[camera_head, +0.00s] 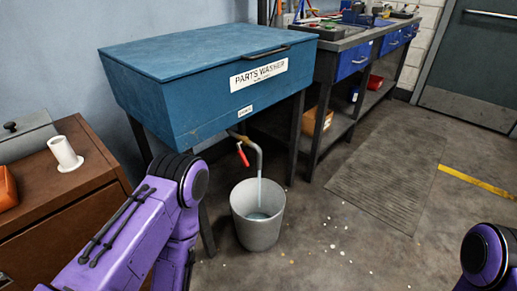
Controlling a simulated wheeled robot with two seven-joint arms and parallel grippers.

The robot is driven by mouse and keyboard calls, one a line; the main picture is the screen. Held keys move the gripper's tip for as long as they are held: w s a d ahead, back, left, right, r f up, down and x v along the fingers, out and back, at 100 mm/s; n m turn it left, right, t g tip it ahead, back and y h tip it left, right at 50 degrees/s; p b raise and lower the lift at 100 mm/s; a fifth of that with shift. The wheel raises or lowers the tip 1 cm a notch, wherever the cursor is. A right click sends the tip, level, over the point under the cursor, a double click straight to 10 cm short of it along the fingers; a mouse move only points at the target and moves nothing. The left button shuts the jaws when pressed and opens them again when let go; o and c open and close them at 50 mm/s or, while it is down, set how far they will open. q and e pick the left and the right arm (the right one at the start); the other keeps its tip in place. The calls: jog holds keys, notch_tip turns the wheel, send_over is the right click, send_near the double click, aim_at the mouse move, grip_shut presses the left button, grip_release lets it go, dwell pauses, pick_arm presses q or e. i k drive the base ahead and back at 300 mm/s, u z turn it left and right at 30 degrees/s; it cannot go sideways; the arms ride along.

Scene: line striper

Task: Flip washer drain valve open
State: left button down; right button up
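The blue parts washer (205,80) stands on dark legs against the wall with its lid closed. Under its front, a drain pipe (258,152) comes out and bends downward. The drain valve's red handle (243,155) hangs at a slant beside the pipe. A grey bucket (257,232) stands on the floor below the outlet. It holds some pale liquid, and a thin pale streak runs from the pipe end toward it. My purple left arm is at the lower left and my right arm shows at the lower right edge. Neither gripper shows.
A brown cabinet (62,209) with a white cup-like piece (65,154) stands at the left. A workbench (345,42) with blue drawers stands right of the washer. A floor mat (388,182) lies at the right. Pale spots dot the open floor near the bucket.

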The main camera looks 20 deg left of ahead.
aim_at(241, 153)
jog(key=u, duration=0.4)
jog(key=i, duration=0.8)
jog(key=u, duration=0.6)
